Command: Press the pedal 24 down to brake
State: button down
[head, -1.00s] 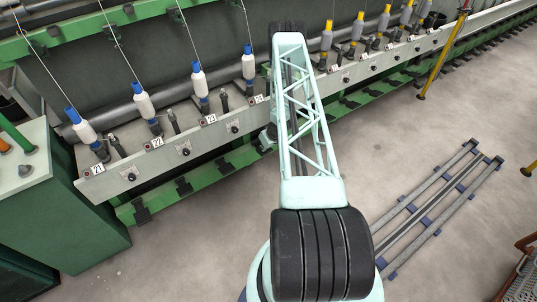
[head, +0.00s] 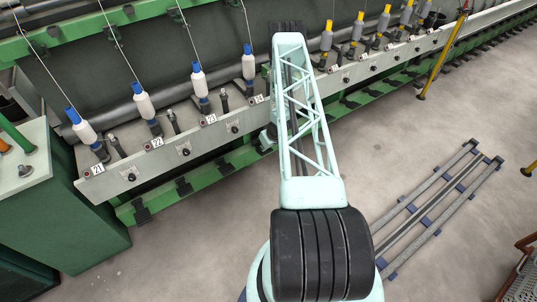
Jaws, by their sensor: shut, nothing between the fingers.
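The number 24 label (head: 258,99) shows on the pale rail of the spinning frame, just left of my arm. A white bobbin with a blue top (head: 249,64) stands behind it. Pedal 24 is mostly or wholly hidden by my arm; I cannot pick it out clearly. My gripper (head: 267,139) shows only in part, low beside the left edge of my arm link, at the front of the rail near station 24. It is shut and holds nothing visible. I cannot tell whether it touches the pedal.
A green cabinet (head: 80,215) stands at the left. A yellow post (head: 442,62) stands at the right. Floor rails (head: 440,205) lie at the right, with clear floor around them.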

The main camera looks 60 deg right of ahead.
aim_at(265, 153)
jog(key=shift+f+b, duration=1.95)
jog(key=shift+f, duration=0.85)
jog(key=shift+r, duration=0.15)
jog(key=s+a+r+p, duration=0.3)
jog(key=s, duration=0.4)
jog(key=shift+r+p, duration=0.15)
jog(key=shift+p, duration=0.15)
jog(key=shift+w, duration=0.1)
dwell(1.0)
